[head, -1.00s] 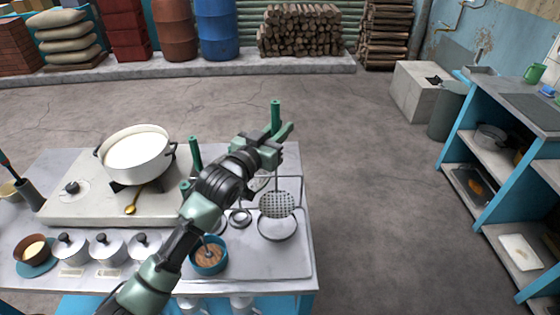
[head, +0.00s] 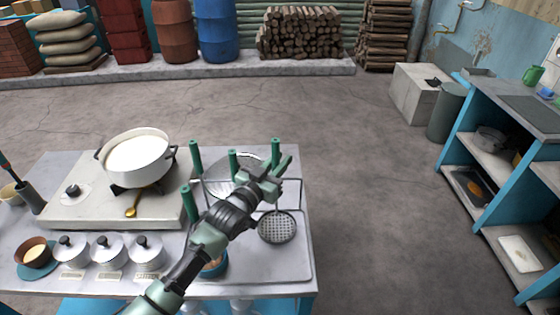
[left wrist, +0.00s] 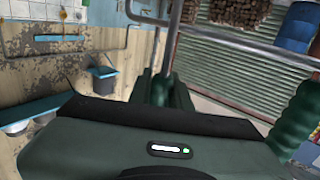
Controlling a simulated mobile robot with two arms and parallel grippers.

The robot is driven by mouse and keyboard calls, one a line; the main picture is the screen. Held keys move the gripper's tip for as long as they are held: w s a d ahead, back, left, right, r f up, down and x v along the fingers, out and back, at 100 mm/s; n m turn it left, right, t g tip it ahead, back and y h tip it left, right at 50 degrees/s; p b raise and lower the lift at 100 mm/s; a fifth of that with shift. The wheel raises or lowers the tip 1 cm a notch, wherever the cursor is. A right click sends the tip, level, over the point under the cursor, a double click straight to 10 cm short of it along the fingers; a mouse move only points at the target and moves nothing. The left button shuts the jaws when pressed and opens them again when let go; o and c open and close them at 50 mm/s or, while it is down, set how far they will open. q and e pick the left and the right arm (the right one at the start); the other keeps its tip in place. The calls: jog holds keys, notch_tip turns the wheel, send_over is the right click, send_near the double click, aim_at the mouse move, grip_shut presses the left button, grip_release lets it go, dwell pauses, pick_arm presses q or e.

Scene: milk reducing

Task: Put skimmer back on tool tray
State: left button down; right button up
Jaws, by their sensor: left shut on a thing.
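The skimmer has a green handle (head: 276,148) and a round perforated head (head: 278,227). My left gripper (head: 281,168) is shut on its handle, which stands roughly upright. The head hangs over the right part of the tool tray (head: 292,268), covering the round outline there. I cannot tell whether it touches the tray. The tray has a thin metal rail (head: 292,181), partly hidden by my arm. In the left wrist view a metal rod (left wrist: 173,40) rises beside the dark green, partly hidden grip area. My right gripper is not in view.
Other green-handled tools (head: 195,157) stand along the tray's left and back. A blue bowl (head: 215,268) is partly behind my arm. A white pot (head: 137,155) stands on the stove at left, with lidded canisters (head: 107,250) in front. Floor right of the table is clear.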

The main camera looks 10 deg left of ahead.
pick_arm(q)
jog(key=c, duration=1.4)
grip_release()
jog(key=shift+o, duration=0.5)
jog(key=b+v, duration=0.1)
jog(key=v, duration=1.1)
jog(key=shift+b, duration=0.3)
